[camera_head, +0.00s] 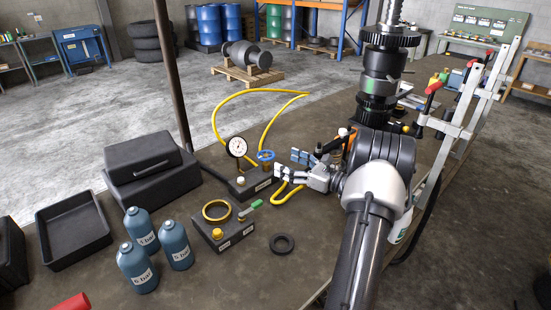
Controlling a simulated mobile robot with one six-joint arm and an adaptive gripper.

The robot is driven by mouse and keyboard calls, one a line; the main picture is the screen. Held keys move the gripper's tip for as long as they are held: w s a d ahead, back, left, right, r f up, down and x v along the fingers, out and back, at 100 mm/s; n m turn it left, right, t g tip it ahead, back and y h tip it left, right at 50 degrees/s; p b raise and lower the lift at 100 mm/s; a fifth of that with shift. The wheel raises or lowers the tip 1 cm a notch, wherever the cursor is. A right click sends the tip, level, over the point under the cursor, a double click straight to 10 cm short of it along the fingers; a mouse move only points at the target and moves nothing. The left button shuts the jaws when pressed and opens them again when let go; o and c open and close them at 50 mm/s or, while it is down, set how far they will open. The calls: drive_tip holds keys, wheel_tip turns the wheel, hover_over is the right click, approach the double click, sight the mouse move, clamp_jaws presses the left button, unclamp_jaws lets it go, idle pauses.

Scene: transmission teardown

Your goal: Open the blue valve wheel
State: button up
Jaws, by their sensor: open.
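The blue valve wheel (266,156) sits on top of a small dark valve block (250,184) on the bench, beside a round white pressure gauge (237,147). My gripper (288,164) reaches in from the right, its two blue-tipped fingers spread apart and pointing left toward the wheel. The fingertips are a little to the right of the wheel and appear apart from it. Nothing shows between the fingers. A yellow hose (218,111) loops behind the wheel.
A second block (223,230) with a brass ring and green-handled lever stands in front. Several blue bottles (139,225), a black tray (73,231) and a black case (145,170) stand left. A black ring (282,243) lies on the bench. A dark gear assembly (380,80) stands behind my arm.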

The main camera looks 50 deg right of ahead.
drive_tip(key=s, duration=0.3)
drive_tip(key=shift+d, duration=0.15)
drive_tip(key=shift+p, duration=0.3)
drive_tip(key=m+h+p, duration=0.5)
drive_tip(key=h+p, duration=0.2)
drive_tip(key=p, duration=0.4)
approach(265, 156)
drive_tip(key=x, duration=0.3)
drive_tip(key=b+x, duration=0.1)
drive_tip(key=x, duration=0.3)
drive_tip(key=d+f+x, duration=0.1)
drive_tip(key=x, duration=0.3)
drive_tip(key=shift+f, duration=0.1)
drive_tip(key=shift+c, duration=0.5)
